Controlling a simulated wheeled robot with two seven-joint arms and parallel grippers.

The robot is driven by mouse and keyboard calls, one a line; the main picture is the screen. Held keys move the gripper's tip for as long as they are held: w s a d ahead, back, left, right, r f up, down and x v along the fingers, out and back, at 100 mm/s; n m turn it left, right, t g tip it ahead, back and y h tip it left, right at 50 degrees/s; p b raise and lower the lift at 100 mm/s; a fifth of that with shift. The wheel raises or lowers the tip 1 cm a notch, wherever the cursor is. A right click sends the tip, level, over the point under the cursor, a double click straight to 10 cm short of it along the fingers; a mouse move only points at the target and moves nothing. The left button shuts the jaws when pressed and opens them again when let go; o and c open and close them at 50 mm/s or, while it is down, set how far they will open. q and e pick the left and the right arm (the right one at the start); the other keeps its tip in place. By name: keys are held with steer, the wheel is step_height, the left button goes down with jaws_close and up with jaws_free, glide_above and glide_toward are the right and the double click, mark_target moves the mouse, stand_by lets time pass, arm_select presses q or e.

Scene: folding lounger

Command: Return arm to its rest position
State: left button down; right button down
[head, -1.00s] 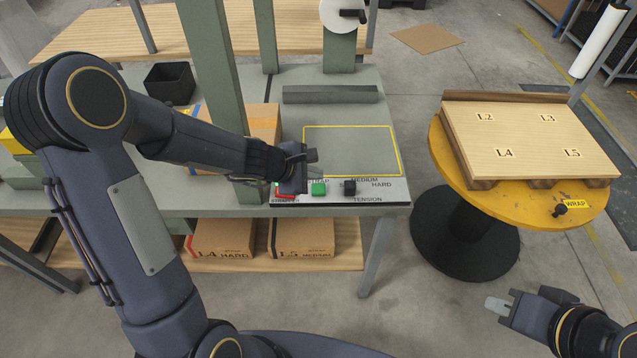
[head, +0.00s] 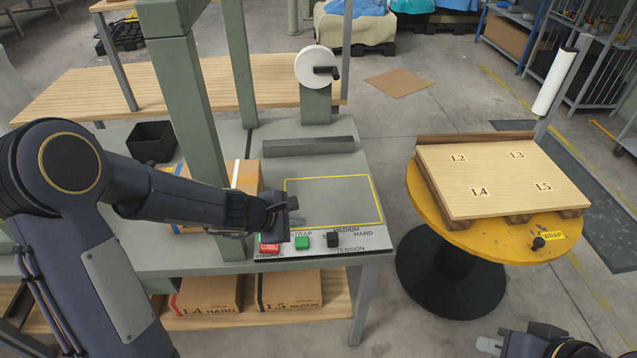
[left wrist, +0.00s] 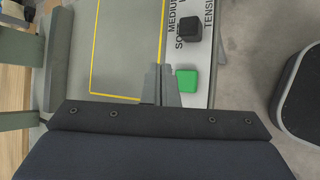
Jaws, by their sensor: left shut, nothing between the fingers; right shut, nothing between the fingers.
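My left arm reaches in from the left over the strapping bench. My left gripper (head: 290,208) is shut and empty, just above the panel, near the red button (head: 269,248) and the green button (head: 302,241). In the left wrist view its closed fingers (left wrist: 160,84) are beside the green button (left wrist: 186,80); contact cannot be told. A black knob (head: 332,239) is to the right of the green button. My right gripper (head: 488,345) is shut and empty at the bottom right, over the floor and apart from everything.
A carton (head: 246,177) stands on the bench behind my left forearm, beside green posts (head: 190,100). Cartons (head: 290,291) lie on the shelf below. A yellow turntable (head: 480,238) with a wooden pallet (head: 500,175) stands at the right. Floor between bench and turntable is free.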

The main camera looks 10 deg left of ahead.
arm_select(q)
steer(key=s+r+m+h, duration=0.2)
steer(key=s+r+m, duration=0.9)
steer(key=s+r, duration=0.25)
steer(key=s+a+f+m+y, duration=0.1)
steer(key=s+a+m+y, duration=0.1)
steer(key=s, duration=0.5)
steer(key=s+a+f+m+g+y, duration=0.1)
steer(key=s+a+m, duration=0.2)
steer(key=s, duration=0.3)
steer(key=shift+s+m+g+y, duration=0.3)
steer(key=shift+s+m+y, duration=0.1)
steer(key=shift+m, duration=0.5)
